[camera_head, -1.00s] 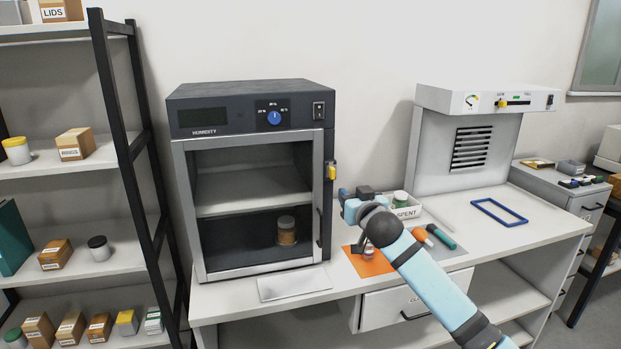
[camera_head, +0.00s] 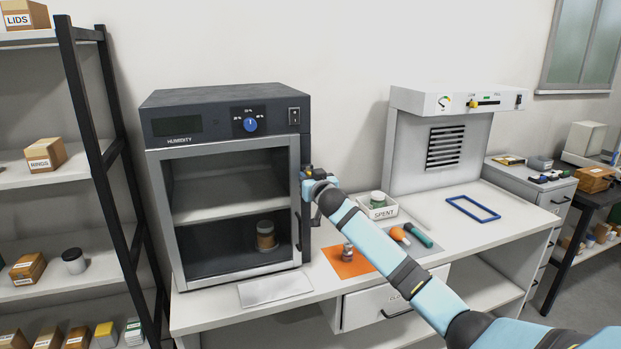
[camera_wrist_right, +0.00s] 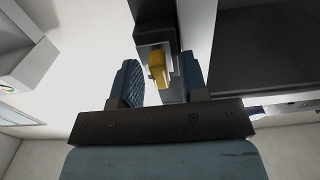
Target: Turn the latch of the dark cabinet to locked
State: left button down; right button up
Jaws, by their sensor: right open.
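The dark cabinet (camera_head: 222,97) stands on the left of the white table, its glass-fronted door in a grey frame appearing closed. A jar (camera_head: 265,236) stands inside on its floor. In the head view the latch is hidden behind my right gripper (camera_head: 307,184), which is at the cabinet's right front edge. In the right wrist view the yellow latch (camera_wrist_right: 159,69) sits on a grey plate between the two fingers of my right gripper (camera_wrist_right: 161,82). The fingers are open, with a gap visible at the left finger; contact at the right finger is unclear. My left gripper is not in view.
A SPENT bin (camera_head: 384,212), a blue frame (camera_head: 472,209) and a white hood unit (camera_head: 457,101) are further right. A black shelf rack (camera_head: 98,165) stands at left.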

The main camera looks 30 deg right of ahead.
jog(key=shift+c, duration=0.4)
grip_shut()
jog(key=shift+n, duration=0.4)
jog(key=n+p, duration=0.1)
jog(key=n, duration=0.1)
jog(key=shift+r+n+p, duration=0.1)
jog(key=shift+n+p, duration=0.2)
jog(key=n+p, duration=0.2)
jog(key=n, duration=0.3)
jog(key=shift+a, duration=0.1)
jog(key=n+p, duration=0.2)
jog(key=n, duration=0.3)
jog(key=shift+n, duration=0.4)
jog(key=shift+f+n+p, duration=0.15)
jog(key=shift+n+p, duration=0.15)
jog(key=shift+n, duration=0.65)
jog(key=shift+f+n+p, duration=0.1)
jog(key=shift+n+p, duration=0.2)
jog(key=shift+n, duration=0.65)
